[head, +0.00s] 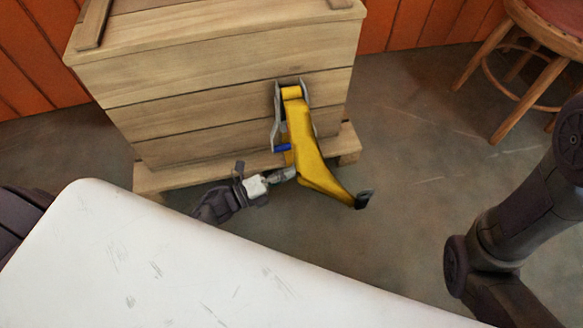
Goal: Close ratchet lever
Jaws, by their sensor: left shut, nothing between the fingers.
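The ratchet (290,119) is mounted on the front face of a wooden crate (220,100). It has grey metal side plates and a blue part low on its left side.
The crate stands on a wooden pallet (350,141). A wooden stool (530,60) with a red seat stands at the upper right by an orange plank wall (420,22). The concrete floor (420,130) right of the crate is clear.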

